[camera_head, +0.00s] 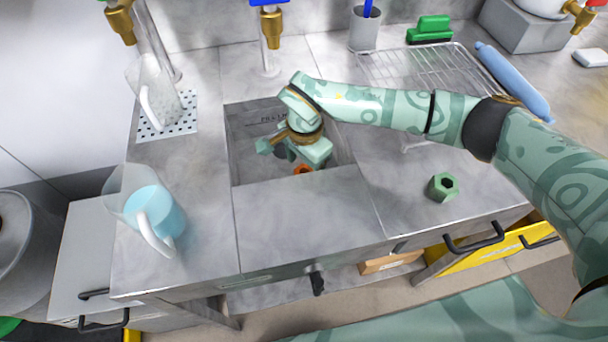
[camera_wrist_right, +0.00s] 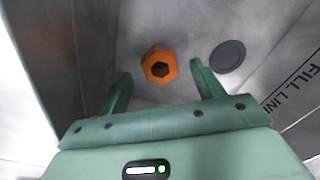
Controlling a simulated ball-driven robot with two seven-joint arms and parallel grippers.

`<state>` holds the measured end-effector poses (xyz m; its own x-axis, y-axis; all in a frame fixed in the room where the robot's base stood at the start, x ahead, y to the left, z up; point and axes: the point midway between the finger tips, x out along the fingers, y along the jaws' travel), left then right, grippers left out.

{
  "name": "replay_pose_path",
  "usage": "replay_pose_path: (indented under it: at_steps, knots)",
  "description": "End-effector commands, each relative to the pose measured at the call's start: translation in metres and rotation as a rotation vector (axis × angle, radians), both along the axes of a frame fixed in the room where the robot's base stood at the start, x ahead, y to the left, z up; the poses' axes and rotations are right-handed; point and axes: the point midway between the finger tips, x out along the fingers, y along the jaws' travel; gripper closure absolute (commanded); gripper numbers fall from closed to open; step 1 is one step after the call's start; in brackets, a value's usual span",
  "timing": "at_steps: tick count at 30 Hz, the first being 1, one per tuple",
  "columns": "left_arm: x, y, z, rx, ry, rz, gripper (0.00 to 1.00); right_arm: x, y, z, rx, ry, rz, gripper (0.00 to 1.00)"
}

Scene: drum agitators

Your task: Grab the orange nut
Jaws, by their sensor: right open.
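The orange nut (camera_wrist_right: 159,64) lies on the floor of the sink, its dark hexagonal hole facing up. In the head view only a small part of the nut (camera_head: 303,169) shows, just below my right gripper. My right gripper (camera_wrist_right: 161,88) is open and empty, pointing down into the sink. The nut appears between and beyond the two fingertips, not touching them. In the head view the right gripper (camera_head: 292,150) hides part of the sink (camera_head: 240,160). My left gripper is not in view.
A dark round drain (camera_wrist_right: 228,56) lies beside the nut. Sink walls surround the gripper closely. A green nut (camera_head: 442,187) sits on the counter to the right. A jug with blue liquid (camera_head: 160,212) stands left, and a wire rack (camera_head: 420,70) lies behind my arm.

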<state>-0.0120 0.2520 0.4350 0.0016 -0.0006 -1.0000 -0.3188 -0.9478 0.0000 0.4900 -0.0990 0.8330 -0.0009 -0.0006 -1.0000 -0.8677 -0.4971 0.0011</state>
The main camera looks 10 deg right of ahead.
Motion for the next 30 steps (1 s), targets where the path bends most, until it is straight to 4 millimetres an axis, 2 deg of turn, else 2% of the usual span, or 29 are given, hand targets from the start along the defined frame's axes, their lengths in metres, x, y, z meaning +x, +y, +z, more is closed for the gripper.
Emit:
replay_pose_path:
  at_steps: [1, 3, 11, 17, 18, 26, 30]
  knots:
    - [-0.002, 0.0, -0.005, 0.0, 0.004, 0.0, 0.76, -0.001, 0.001, -0.011, 0.002, 0.003, 0.0, 0.33]
    - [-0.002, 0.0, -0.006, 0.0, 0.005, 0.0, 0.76, 0.0, 0.001, -0.016, 0.001, 0.002, 0.0, 0.33]
    - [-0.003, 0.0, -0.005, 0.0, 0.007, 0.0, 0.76, 0.0, 0.0, -0.017, 0.0, -0.001, 0.0, 0.33]
    - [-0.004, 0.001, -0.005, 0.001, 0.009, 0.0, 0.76, 0.0, 0.0, -0.017, 0.0, -0.001, 0.0, 0.89]
    - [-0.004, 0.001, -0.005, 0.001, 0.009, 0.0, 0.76, 0.0, 0.0, -0.017, 0.0, -0.001, 0.0, 0.91]
    - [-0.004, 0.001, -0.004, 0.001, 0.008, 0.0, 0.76, 0.001, 0.0, -0.012, 0.001, -0.004, 0.0, 0.91]
    - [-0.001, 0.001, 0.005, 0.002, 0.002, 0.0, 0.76, 0.002, 0.0, 0.013, 0.001, -0.008, 0.001, 0.91]
